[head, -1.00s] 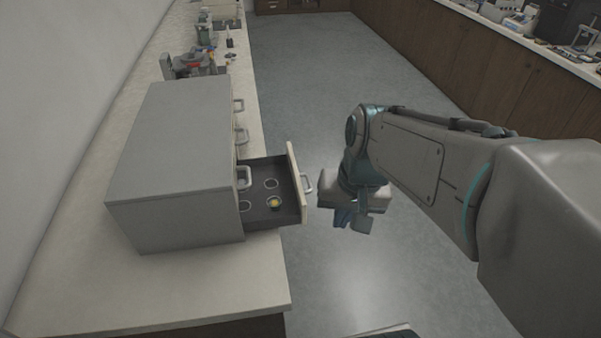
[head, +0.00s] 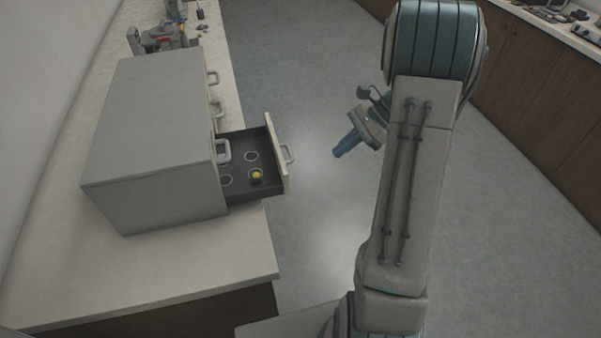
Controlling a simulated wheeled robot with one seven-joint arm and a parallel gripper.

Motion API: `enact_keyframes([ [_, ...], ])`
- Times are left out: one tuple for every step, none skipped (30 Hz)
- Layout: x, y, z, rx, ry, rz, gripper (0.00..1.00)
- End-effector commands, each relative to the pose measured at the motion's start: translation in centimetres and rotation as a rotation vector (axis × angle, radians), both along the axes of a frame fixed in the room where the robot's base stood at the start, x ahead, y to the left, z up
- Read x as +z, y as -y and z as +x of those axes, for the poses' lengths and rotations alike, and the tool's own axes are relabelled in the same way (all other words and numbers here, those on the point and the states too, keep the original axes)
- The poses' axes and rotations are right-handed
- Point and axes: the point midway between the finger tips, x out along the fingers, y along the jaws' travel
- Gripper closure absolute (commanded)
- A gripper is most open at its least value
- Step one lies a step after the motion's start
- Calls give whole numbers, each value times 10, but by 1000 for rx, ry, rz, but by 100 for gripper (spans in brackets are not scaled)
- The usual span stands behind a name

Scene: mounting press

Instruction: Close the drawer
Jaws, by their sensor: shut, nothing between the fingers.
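The open drawer (head: 278,160) sticks out to the right from the lower part of a grey cabinet (head: 150,140) on the counter. Its pale front has a metal handle (head: 288,155). Inside the dark drawer are round ring marks and a small yellow-topped round piece (head: 256,175). My gripper (head: 340,153) is shut and empty. It is to the right of the drawer front, apart from it, pointing left and down over the floor gap. My arm stands across the right middle of the view.
The cabinet has other handles (head: 223,150) on closed drawers. The light counter (head: 200,260) runs along the left, with small equipment (head: 165,40) behind the cabinet. The grey floor (head: 310,90) is clear between the counter and the wooden cabinets (head: 540,115) on the right.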

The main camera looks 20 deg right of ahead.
Motion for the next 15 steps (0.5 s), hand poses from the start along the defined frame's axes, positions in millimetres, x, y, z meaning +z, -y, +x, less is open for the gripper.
enact_keyframes([
  [-3,2,2,-12,-8,8,100],
  [-4,3,2,-16,-11,12,100],
  [-5,2,3,-21,-14,15,100],
  [-6,1,3,-23,-14,16,100],
  [-8,-1,3,-23,-15,17,100],
  [-11,-5,3,-23,-16,17,100],
  [-14,-8,3,-23,-17,18,100],
  [-17,-12,3,-22,-18,18,100],
  [-22,-17,2,-21,-19,17,100],
  [-26,-22,2,-21,-19,18,100],
  [-30,-26,3,-21,-18,17,100],
  [-36,-33,2,-20,-19,17,100],
  [-40,-38,2,-21,-19,17,100],
  [-45,-43,2,-20,-19,18,100],
  [-51,-49,2,-19,-19,17,100],
])
